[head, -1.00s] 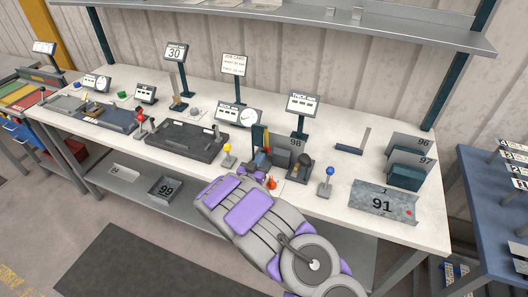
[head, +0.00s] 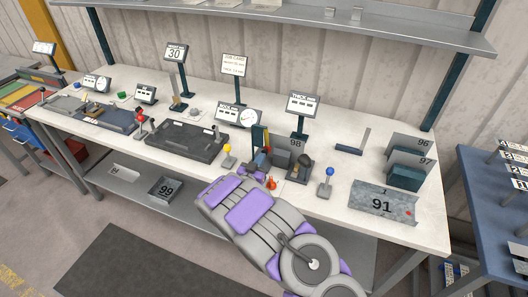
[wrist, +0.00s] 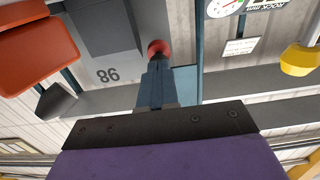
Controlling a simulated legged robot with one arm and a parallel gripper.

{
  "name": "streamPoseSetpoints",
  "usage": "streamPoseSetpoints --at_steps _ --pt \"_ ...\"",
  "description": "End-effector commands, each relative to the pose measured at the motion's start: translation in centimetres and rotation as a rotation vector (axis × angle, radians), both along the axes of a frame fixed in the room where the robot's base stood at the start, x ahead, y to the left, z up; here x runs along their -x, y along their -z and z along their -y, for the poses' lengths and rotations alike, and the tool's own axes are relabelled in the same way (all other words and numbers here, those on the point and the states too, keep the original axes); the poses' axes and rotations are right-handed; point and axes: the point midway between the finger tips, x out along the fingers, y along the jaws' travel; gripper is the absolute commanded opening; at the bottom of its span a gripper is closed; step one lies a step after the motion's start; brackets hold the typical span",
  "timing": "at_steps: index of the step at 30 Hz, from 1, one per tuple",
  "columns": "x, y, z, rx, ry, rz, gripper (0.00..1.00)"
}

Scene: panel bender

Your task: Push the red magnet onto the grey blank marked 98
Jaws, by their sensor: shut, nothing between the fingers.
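The grey blank marked 98 (head: 297,144) stands upright in a dark fixture near the bench's front. In the wrist view the blank (wrist: 125,68) appears upside down, its number left of my fingers. The red magnet (wrist: 158,48) is a small round ball by the blank's right edge in that view, right at my fingertips; I cannot tell whether they touch. My gripper (wrist: 157,70) is shut and holds nothing. In the head view my arm reaches in from the front and the gripper (head: 262,158) is at the fixture's left side. I cannot make out the magnet there.
A yellow-knobbed post (head: 228,153) stands left of my gripper and a blue-knobbed post (head: 329,172) right. A red-orange object (head: 271,183) is close to my wrist. A dark tray (head: 185,142) lies left. A blank marked 91 (head: 380,203) lies right. Gauge displays (head: 238,115) stand behind.

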Motion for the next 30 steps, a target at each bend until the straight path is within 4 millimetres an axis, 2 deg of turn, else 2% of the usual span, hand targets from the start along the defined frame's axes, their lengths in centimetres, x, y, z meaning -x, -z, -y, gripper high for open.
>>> streamPoseSetpoints --at_steps 30 --pt "5.3 -0.1 -2.0 0.001 -0.003 -0.001 0.0"
